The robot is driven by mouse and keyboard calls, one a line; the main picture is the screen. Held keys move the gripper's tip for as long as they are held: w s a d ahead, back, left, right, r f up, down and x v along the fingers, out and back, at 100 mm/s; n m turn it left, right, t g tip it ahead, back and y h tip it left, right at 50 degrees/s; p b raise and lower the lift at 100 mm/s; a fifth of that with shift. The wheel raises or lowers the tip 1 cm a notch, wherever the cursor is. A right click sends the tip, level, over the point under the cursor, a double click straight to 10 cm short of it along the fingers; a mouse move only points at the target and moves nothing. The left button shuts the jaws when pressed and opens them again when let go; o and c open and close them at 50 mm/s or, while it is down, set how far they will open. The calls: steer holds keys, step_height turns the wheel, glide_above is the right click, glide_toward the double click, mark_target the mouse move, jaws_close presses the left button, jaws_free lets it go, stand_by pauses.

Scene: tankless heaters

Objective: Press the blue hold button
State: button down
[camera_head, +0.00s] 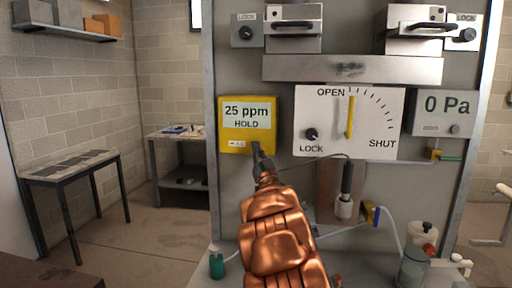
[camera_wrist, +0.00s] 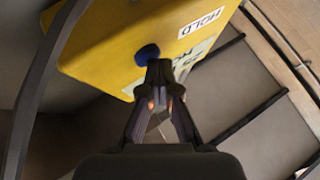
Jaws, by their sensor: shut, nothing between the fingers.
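The yellow meter box (camera_head: 268,130) is on the grey panel and its display reads "25 ppm HOLD". In the wrist view its yellow face (camera_wrist: 105,40) fills the upper left, with a white HOLD label (camera_wrist: 201,18). The round blue hold button (camera_wrist: 147,54) protrudes from that face. My gripper (camera_head: 257,149) is shut and empty, with its tips at the lower right edge of the meter box. In the wrist view my fingertips (camera_wrist: 160,72) are right beside the blue button and partly overlap it; I cannot tell whether they touch it. The button is hidden behind my gripper in the head view.
A white OPEN/SHUT dial (camera_head: 375,125) with a yellow pointer and a LOCK knob is right of the meter box. A 0 Pa gauge (camera_head: 443,113) is farther right. Below are a probe (camera_head: 345,190), tubing and a green bottle (camera_head: 216,263). Tables stand at left.

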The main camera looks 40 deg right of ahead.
steer(key=shift+s+a, duration=0.2)
steer(key=shift+a, duration=0.15)
steer(key=shift+a+b, duration=0.1)
steer(key=shift+b, duration=0.2)
steer(key=shift+s+a+b, duration=0.65)
steer(key=shift+s+a, duration=0.2)
steer(key=shift+a, duration=0.35)
steer(key=shift+s+a+b, duration=0.6)
steer(key=shift+s+a, duration=0.25)
steer(key=shift+a, duration=0.3)
